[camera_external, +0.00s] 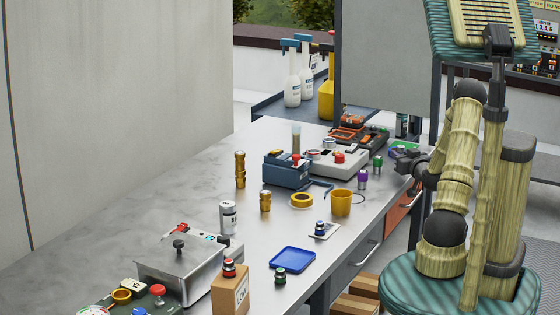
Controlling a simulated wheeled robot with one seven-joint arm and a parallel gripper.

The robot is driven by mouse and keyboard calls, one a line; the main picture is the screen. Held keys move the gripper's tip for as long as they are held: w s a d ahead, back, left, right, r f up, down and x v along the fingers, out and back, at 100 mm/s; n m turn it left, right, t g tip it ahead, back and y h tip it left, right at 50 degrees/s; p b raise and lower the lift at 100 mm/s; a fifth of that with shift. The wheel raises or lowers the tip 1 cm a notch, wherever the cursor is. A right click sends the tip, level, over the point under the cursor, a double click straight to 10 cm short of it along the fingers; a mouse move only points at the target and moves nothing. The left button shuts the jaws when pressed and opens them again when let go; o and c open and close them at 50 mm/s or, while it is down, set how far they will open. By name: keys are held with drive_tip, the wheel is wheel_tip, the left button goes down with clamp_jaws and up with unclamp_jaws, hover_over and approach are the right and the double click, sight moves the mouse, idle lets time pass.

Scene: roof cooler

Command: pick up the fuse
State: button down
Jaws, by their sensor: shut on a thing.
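My gripper (393,158) is at the far right part of the grey workbench, low over its right edge, with the arm reaching in from the right. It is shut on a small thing. The jaws and what they hold are too small and dark to make out, so I cannot tell whether it is the fuse. No fuse shows clearly elsewhere on the bench. A small green-topped part (377,163) and a purple-topped part (362,178) stand just left of the gripper.
The workbench (205,180) is bare at its left middle. A blue-grey device (287,170), a multimeter-like unit (335,162), a yellow cup (341,203) and a tape roll (301,201) stand near the gripper. A blue tray (292,260) and a cardboard box (230,293) are nearer the camera.

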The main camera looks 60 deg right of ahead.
sight(402, 146)
wheel_tip(402, 146, up, 9)
drive_tip(key=shift+f+p, duration=0.15)
drive_tip(key=shift+p, duration=0.4)
